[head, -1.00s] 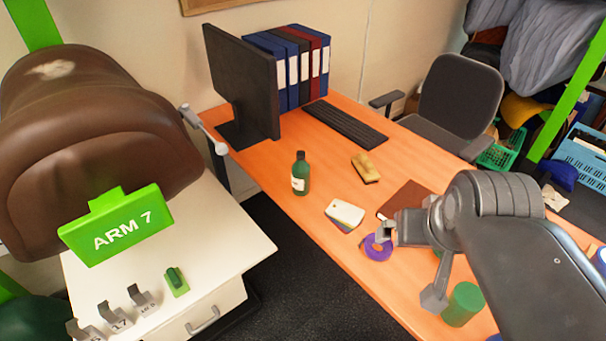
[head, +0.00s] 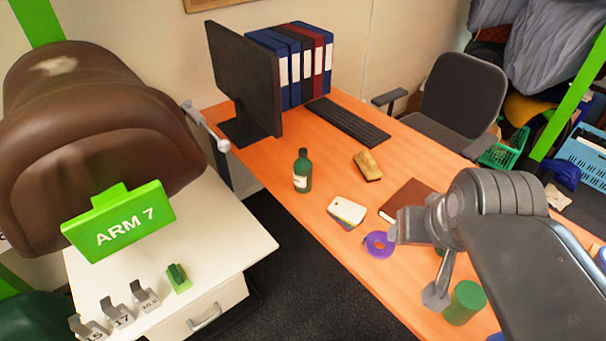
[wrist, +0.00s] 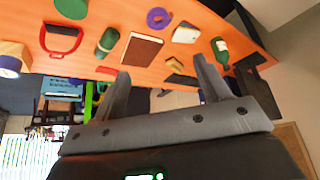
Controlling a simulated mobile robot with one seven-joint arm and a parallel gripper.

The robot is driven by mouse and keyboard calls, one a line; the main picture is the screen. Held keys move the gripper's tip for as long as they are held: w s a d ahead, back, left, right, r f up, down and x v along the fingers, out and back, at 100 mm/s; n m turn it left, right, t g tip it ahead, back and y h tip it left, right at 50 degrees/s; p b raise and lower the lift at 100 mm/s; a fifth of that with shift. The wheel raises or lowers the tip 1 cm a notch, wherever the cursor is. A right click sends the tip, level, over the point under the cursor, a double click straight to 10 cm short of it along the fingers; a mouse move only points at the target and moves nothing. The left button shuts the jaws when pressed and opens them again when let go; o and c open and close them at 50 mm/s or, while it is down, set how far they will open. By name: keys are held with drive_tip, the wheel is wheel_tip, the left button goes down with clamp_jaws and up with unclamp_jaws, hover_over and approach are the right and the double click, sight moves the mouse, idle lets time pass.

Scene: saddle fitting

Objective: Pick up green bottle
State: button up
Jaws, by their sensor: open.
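The green bottle (head: 302,172) stands upright on the orange desk, near its left edge, with a dark cap and a white label. In the wrist view, which looks upside down, the bottle (wrist: 220,52) is at the upper right, beyond the right finger. My gripper (wrist: 162,82) is open, with nothing between its two wide-set fingers. In the head view, my gripper (head: 414,260) is over the right part of the desk, well to the right of the bottle and apart from it.
Between them lie white cards (head: 347,210), a purple tape roll (head: 379,244) and a brown notebook (head: 405,198). A brush (head: 367,165) lies right of the bottle. A monitor (head: 245,80) and keyboard (head: 346,121) are behind. A green cylinder (head: 465,302) stands below my arm.

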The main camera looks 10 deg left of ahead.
drive_tip(key=c, duration=0.3)
drive_tip(key=shift+c, duration=0.2)
drive_tip(key=m+g+h, duration=0.1)
drive_tip(key=m, duration=0.2)
hover_over(303, 150)
drive_tip(key=s+a, duration=0.2)
drive_tip(key=s, duration=0.2)
wheel_tip(303, 150, down, 11)
drive_tip(key=x, duration=0.7)
drive_tip(key=d+x, duration=0.1)
drive_tip(key=x, duration=0.2)
drive_tip(key=shift+w+d+f, duration=0.1)
drive_tip(key=shift+f, duration=0.1)
